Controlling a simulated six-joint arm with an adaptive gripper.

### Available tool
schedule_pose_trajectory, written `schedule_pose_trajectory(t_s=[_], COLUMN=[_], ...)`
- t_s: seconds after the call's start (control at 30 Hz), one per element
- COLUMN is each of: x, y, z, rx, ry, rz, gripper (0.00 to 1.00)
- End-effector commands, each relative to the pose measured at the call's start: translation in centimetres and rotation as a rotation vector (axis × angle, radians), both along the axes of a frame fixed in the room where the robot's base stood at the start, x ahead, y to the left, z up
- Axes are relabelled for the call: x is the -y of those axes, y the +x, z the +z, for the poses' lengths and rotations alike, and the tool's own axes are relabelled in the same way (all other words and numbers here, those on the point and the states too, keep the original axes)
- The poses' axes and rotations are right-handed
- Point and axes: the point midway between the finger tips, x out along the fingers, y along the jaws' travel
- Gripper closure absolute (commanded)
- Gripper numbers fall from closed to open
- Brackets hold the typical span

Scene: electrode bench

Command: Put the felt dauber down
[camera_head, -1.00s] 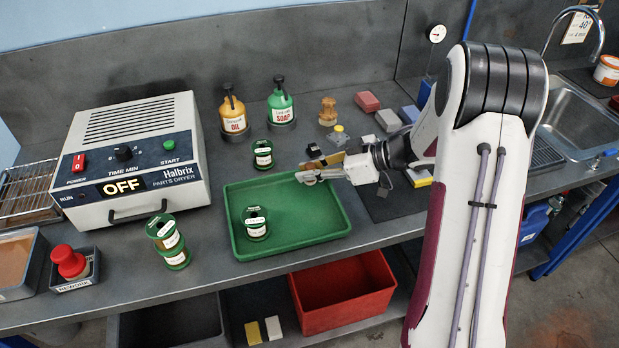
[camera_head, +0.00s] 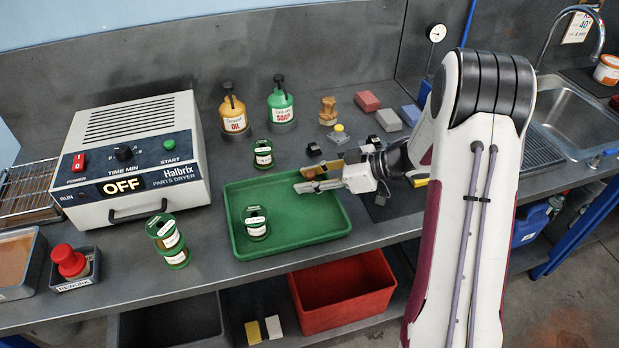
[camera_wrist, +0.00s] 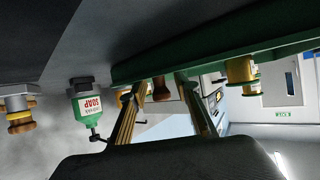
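My gripper (camera_head: 314,177) is over the back right of the green tray (camera_head: 238,240), its fingers pointing left and standing apart. A small brown piece, possibly the felt dauber, shows between the fingers in the head view. The wrist view shows my gripper (camera_wrist: 162,105) with a gap between the fingers and a dark brown piece (camera_wrist: 160,88) in it that does not clearly touch either. I cannot tell whether this piece rests on the tray.

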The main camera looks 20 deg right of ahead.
Motion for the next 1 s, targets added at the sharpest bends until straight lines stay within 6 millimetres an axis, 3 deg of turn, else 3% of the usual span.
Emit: schedule_pose_trajectory(t_s=[0.47, 1.0], x=[0.6, 6.3], y=[-0.3, -3.8], z=[0.7, 4.2], rx=[0.002, 0.003], ry=[0.000, -0.002], rz=[-0.002, -0.003], gripper=[0.69, 0.69])
